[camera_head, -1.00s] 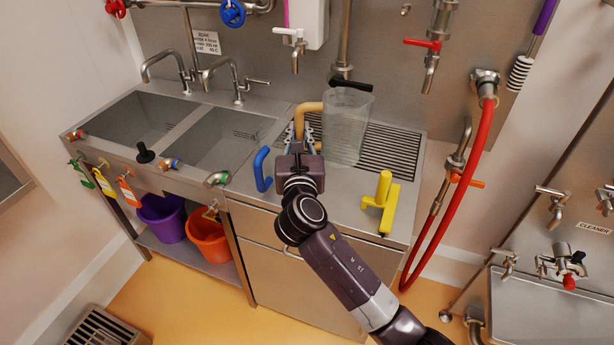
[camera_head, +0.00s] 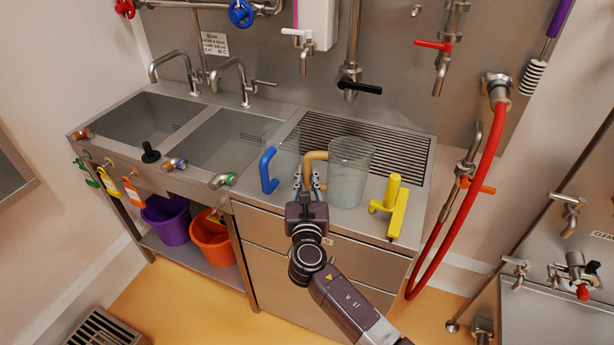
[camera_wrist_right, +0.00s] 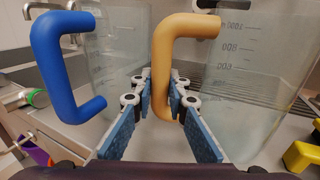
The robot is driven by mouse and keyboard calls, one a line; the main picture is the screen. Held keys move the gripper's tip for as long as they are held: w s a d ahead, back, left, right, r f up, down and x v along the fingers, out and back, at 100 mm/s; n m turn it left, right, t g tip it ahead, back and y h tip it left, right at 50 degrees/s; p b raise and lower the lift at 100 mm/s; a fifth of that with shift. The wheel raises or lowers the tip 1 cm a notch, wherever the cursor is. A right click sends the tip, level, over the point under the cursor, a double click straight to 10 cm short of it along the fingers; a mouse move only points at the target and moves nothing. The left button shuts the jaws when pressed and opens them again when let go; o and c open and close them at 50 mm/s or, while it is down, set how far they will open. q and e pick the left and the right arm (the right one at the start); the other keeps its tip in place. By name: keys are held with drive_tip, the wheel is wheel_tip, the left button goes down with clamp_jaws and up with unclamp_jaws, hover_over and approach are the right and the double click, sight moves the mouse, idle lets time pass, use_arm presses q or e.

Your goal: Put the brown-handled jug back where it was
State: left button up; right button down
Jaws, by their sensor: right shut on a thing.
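The clear jug (camera_head: 350,175) with a tan-brown handle (camera_head: 311,168) stands at the front of the steel counter, in front of the ribbed drain area. My right gripper (camera_head: 308,186) is shut on this handle; the wrist view shows the handle (camera_wrist_right: 165,70) between its two blue-padded fingers (camera_wrist_right: 165,118). Whether the jug's base touches the counter is hard to tell. A second clear jug with a blue handle (camera_head: 267,170) stands just to its left, its handle (camera_wrist_right: 45,65) large in the wrist view. My left gripper is not in view.
A yellow-handled thing (camera_head: 392,208) is close on the right of the jug. The ribbed drain area (camera_head: 395,150) behind is clear. Two sinks (camera_head: 222,142) lie to the left. A tap with a black lever (camera_head: 362,88) hangs above the drain area.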

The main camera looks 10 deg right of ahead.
drive_tip(key=shift+f, duration=0.1)
drive_tip(key=c, duration=1.9)
unclamp_jaws()
drive_tip(key=s, duration=0.4)
drive_tip(key=s+a+b, duration=0.1)
drive_tip(key=s, duration=0.3)
drive_tip(key=s+a, duration=0.1)
drive_tip(key=s, duration=0.3)
drive_tip(key=shift+a+r, duration=0.2)
